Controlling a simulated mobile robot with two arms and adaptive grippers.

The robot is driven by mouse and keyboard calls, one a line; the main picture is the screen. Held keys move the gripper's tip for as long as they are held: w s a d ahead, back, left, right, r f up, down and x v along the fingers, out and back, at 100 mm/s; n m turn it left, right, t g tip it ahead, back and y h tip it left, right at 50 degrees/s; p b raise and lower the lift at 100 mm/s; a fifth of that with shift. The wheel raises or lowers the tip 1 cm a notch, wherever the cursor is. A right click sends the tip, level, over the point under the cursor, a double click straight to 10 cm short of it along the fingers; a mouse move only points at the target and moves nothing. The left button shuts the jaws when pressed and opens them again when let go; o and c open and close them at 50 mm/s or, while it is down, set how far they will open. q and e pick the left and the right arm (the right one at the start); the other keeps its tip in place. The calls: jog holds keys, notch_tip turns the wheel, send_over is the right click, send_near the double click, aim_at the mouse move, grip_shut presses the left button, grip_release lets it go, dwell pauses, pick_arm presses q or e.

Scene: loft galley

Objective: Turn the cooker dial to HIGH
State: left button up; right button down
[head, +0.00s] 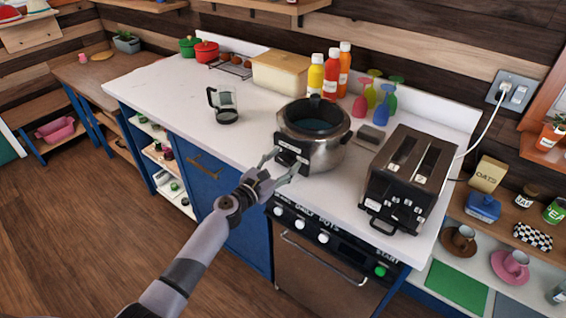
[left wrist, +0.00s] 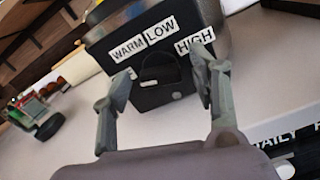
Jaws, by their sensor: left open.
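The cooker (head: 325,155) is a round steel pot with a black front panel, standing on the white counter. In the left wrist view the panel (left wrist: 105,50) carries the white labels WARM, LOW and HIGH, left to right. The black dial (left wrist: 160,70) sits below the labels; a small white mark shows low on it, and I cannot tell its setting for sure. My left gripper (head: 284,168) is open in front of the panel. In the left wrist view its fingers (left wrist: 160,82) stand on either side of the dial, with no clear contact. My right gripper is out of view.
A black toaster (head: 398,185) stands right of the cooker. A glass jug (head: 226,106) stands to the left, and sauce bottles (head: 331,76) stand behind. An oven with knobs and a bar handle (head: 322,258) is below the counter edge.

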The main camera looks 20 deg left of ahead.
pick_arm(q)
jog(key=shift+w, duration=0.1)
jog(key=c, duration=1.2)
jog(key=shift+o, duration=0.2)
